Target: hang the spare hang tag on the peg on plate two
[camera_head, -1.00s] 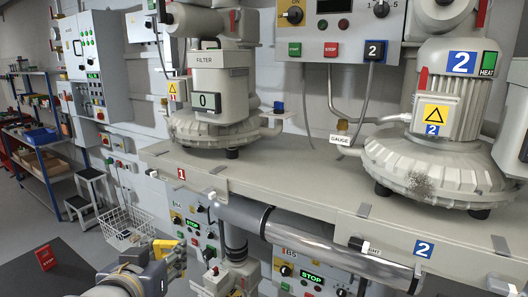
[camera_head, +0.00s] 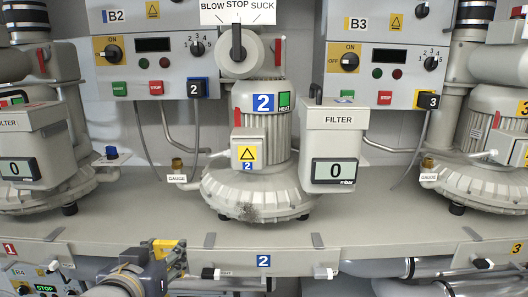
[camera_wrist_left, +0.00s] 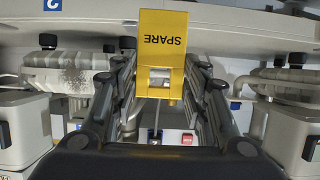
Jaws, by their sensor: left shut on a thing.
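The spare hang tag is yellow with black SPARE lettering and a window; it shows upside down in the left wrist view (camera_wrist_left: 163,45). My left gripper (camera_wrist_left: 165,95) is shut on it. In the head view my left gripper (camera_head: 176,264) is at the lower left of centre, in front of the bench edge. The blue plate two (camera_head: 263,261) is on that edge, right of the gripper. A black-ended fitting (camera_head: 210,273) and a pale-ended one (camera_head: 325,273) flank it lower down; I cannot tell which is the peg. My right gripper is not in view.
Blower two (camera_head: 255,185) stands on the bench behind plate two, with a filter box (camera_head: 334,120) beside it. Metal tabs (camera_head: 317,240) sit on the bench edge. Pipes (camera_head: 395,268) run below it. The front bench top is mostly clear.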

